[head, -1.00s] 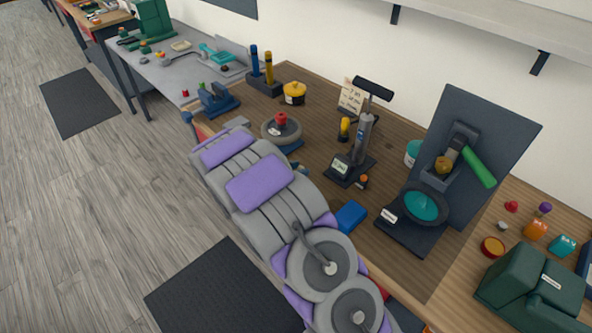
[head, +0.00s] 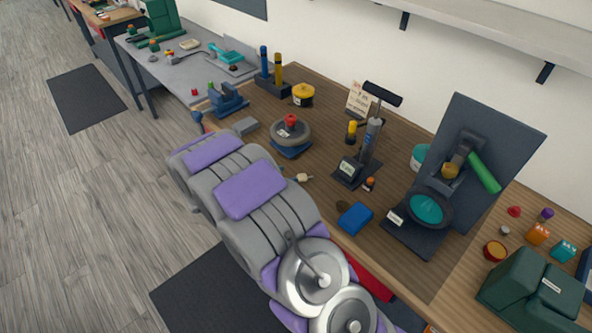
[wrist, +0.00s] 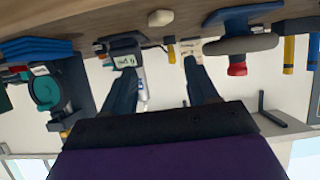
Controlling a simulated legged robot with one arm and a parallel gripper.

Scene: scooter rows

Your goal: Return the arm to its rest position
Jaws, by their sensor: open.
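My arm (head: 240,190), grey with purple pads, lies along the front edge of the wooden workbench (head: 325,118) in the head view. Its near end has round grey joint covers at the bottom. My gripper (wrist: 158,70) shows in the wrist view as two dark fingers held apart with nothing gripped between them. The wrist view is upside down and faces the bench and wall. The gripper's fingers cannot be made out in the head view.
A vise (head: 222,100) sits near the far end. Floor left of the arm is clear.

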